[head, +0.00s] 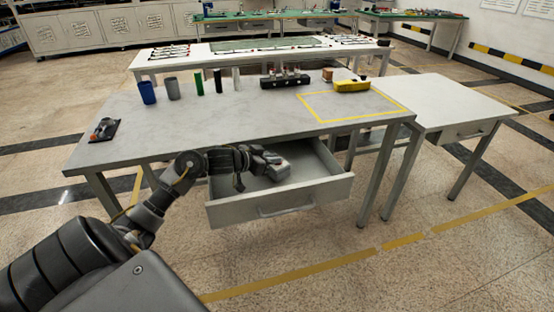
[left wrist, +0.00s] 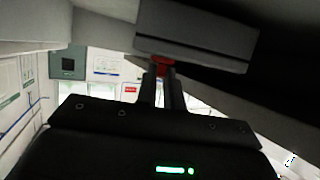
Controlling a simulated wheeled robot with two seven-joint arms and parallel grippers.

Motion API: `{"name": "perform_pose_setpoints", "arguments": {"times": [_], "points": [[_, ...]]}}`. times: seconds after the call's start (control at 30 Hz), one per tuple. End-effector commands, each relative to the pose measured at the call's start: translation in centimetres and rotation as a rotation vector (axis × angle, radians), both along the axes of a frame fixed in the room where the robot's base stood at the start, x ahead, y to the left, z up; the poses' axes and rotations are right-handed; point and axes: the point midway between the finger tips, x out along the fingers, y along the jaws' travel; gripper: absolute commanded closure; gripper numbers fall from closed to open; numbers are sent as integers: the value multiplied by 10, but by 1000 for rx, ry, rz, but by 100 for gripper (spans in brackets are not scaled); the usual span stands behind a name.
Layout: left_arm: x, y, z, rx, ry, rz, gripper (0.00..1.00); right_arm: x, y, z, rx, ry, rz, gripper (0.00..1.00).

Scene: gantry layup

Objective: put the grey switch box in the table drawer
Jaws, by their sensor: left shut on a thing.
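The table drawer (head: 318,196) is pulled open below the front edge of the table, with its handle facing me. The grey switch box (head: 280,171) is in the drawer opening, near its left back part. My left gripper (head: 266,160) is shut on the box from the left. In the left wrist view the fingers (left wrist: 162,92) meet at a red part of the box, and the box's grey body (left wrist: 195,40) fills the top. I cannot tell whether the box touches the drawer floor. My right gripper is out of view.
On the table (head: 215,125) stand a blue cup (head: 147,92), a grey cup (head: 173,89), a green cylinder (head: 199,83), a black block with several knobs (head: 285,79) and a yellow case (head: 351,86). A black holder (head: 104,130) lies at the left. A side table (head: 445,100) stands right.

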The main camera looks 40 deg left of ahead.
Motion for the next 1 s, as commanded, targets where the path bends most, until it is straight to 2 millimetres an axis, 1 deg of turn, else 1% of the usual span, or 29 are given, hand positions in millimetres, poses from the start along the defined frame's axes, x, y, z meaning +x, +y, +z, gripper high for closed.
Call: {"name": "perform_pose_setpoints", "arguments": {"times": [0.03, 0.13, 0.17, 0.2, 0.23, 0.3, 0.63, 0.67, 0.8, 1.0], "points": [[10, -2, 1, -4, -5, 2, 100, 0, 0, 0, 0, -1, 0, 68], [24, -4, 2, -3, -6, 2, 100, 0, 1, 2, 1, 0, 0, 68], [25, -5, -2, -2, -3, 1, 100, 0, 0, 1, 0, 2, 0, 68], [23, -5, -9, -3, 0, 2, 100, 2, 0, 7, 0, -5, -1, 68], [23, -5, -11, -2, -2, 2, 100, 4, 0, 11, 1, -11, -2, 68], [23, -4, -11, -1, -3, 1, 100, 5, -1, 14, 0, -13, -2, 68], [23, -4, -13, -1, -3, 1, 100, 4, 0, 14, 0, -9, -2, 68], [23, -4, -14, -1, -1, 1, 87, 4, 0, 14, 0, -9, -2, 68], [22, -4, -14, -1, -1, 1, 69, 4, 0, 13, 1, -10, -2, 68], [22, -4, -14, -1, -1, 1, 69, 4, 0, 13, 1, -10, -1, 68]]}}
